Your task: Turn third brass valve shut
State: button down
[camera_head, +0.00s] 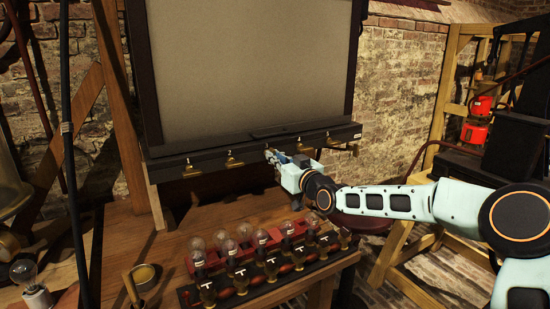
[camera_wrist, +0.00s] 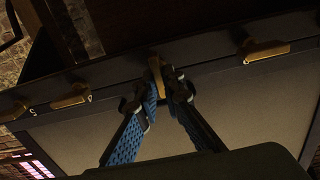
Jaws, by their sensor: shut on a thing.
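A row of brass valves runs along the dark rail (camera_head: 250,143) under the big grey panel. In the wrist view my gripper (camera_wrist: 163,92) is shut on the middle brass valve (camera_wrist: 155,70), its blue-padded fingers on either side of the handle. That handle stands across the rail, while the neighbouring handles lie nearly along it. In the head view my gripper (camera_head: 272,157) is at the third valve from the left and mostly hides it.
Neighbouring valves (camera_wrist: 72,98) and (camera_wrist: 267,52) flank the gripper closely. Below the rail, a wooden bench (camera_head: 165,232) carries glass bulbs (camera_head: 229,246) in red and dark holders. A loose bulb (camera_head: 30,275) stands at lower left. A wooden frame (camera_head: 440,95) with red lanterns stands right.

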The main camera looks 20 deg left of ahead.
jog(key=shift+m, duration=0.3)
jog(key=shift+w+d+f+m+b, duration=0.1)
jog(key=shift+m+b, duration=1.4)
jog(key=shift+m, duration=1.35)
jog(key=shift+w+f+m+b, duration=0.1)
jog(key=shift+m+b, duration=1.35)
jog(key=shift+m, duration=1.45)
jog(key=shift+d+f+m+b, duration=0.1)
jog(key=shift+m+b, duration=1.4)
jog(key=shift+m, duration=1.65)
jog(key=c, duration=2.1)
grip_release()
